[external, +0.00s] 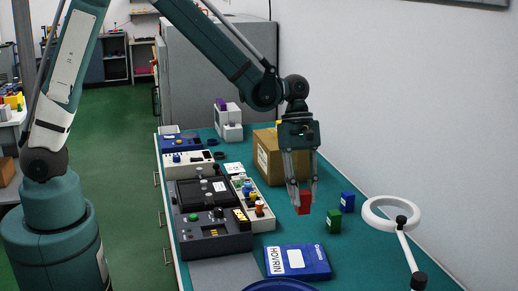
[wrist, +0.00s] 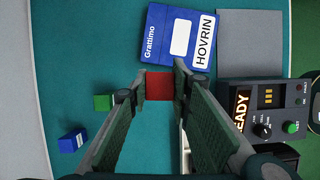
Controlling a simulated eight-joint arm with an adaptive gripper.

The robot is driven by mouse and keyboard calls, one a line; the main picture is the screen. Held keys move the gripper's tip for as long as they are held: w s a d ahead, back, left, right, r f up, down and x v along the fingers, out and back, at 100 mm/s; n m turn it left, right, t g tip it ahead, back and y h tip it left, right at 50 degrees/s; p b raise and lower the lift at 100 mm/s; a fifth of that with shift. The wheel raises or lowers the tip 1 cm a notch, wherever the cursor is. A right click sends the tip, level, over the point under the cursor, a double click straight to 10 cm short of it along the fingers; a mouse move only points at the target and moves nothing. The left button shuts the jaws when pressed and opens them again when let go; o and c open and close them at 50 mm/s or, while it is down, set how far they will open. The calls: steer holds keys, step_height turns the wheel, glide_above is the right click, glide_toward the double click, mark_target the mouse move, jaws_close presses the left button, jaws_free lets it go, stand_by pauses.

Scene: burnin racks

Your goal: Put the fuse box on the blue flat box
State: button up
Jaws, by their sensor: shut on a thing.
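The small red box, taken as the fuse box (external: 304,203), is held between the fingertips of my gripper (external: 302,190). In the wrist view the red box (wrist: 160,86) sits between the two fingers, which touch its sides. It appears raised above the teal bench. The blue flat box (external: 310,258), with a white label and the word HOVRIN, lies flat near the front of the bench. In the wrist view the blue flat box (wrist: 158,48) is just beyond the red box, at the upper middle. Its top is bare.
A green block (external: 334,221) and a small blue block (external: 347,202) stand right of my gripper. A cardboard box (external: 267,160) is behind it. A dark control panel (external: 212,243) lies to the left. A white ring lamp (external: 392,200) stands front right.

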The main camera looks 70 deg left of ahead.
steer(key=r+p, duration=0.1)
steer(key=r, duration=0.1)
glide_above(296, 259)
steer(key=shift+n, duration=0.4)
steer(key=shift+f, duration=0.15)
steer(key=shift+a+f, duration=0.1)
steer(key=shift+f, duration=2.7)
steer(key=shift+f, duration=0.15)
steer(key=shift+f, duration=1.95)
steer(key=shift+f, duration=0.2)
steer(key=o, duration=0.9)
